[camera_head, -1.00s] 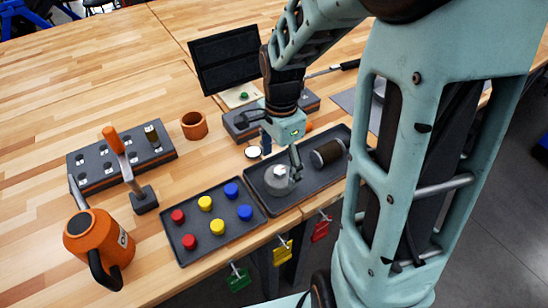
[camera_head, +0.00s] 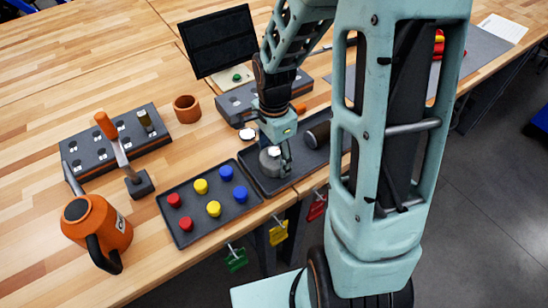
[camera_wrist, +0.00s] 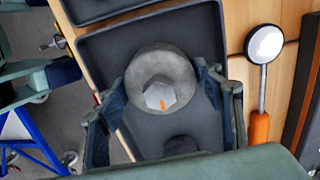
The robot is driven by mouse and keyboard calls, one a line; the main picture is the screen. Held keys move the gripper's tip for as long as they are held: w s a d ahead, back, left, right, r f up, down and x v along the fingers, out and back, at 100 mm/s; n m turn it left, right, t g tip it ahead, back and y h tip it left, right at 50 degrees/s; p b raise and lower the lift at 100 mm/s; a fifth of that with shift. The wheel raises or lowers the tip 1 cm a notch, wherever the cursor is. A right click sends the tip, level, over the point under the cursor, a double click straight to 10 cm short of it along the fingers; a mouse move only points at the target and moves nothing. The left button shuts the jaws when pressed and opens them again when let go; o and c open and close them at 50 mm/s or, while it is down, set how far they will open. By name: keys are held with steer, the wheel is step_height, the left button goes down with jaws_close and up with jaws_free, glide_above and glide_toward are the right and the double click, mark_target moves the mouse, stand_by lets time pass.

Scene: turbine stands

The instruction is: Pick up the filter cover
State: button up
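The filter cover looks to be the grey round disc with a pale hexagonal knob, lying in the right-hand dark tray (camera_head: 262,178) in the head view (camera_head: 268,163). In the wrist view the cover (camera_wrist: 165,65) is seen from above, its knob carrying an orange mark. My gripper (camera_wrist: 163,85) is open, with one finger on the left and one on the right of the cover. It points down over the cover, and the head view also shows my gripper (camera_head: 279,154) there. I cannot tell whether the fingers touch the cover. Part of the cover is hidden behind my gripper in the head view.
A dark cylinder (camera_head: 318,134) lies in the same tray, beside the cover. A tray of red, yellow and blue knobs (camera_head: 213,208) adjoins on the left. A round mirror with an orange handle (camera_wrist: 264,45) lies close on the right in the wrist view. A monitor (camera_head: 219,40) stands behind.

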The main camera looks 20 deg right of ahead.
steer(key=c, duration=1.2)
steer(key=shift+o, duration=0.2)
steer(key=shift+r, duration=0.1)
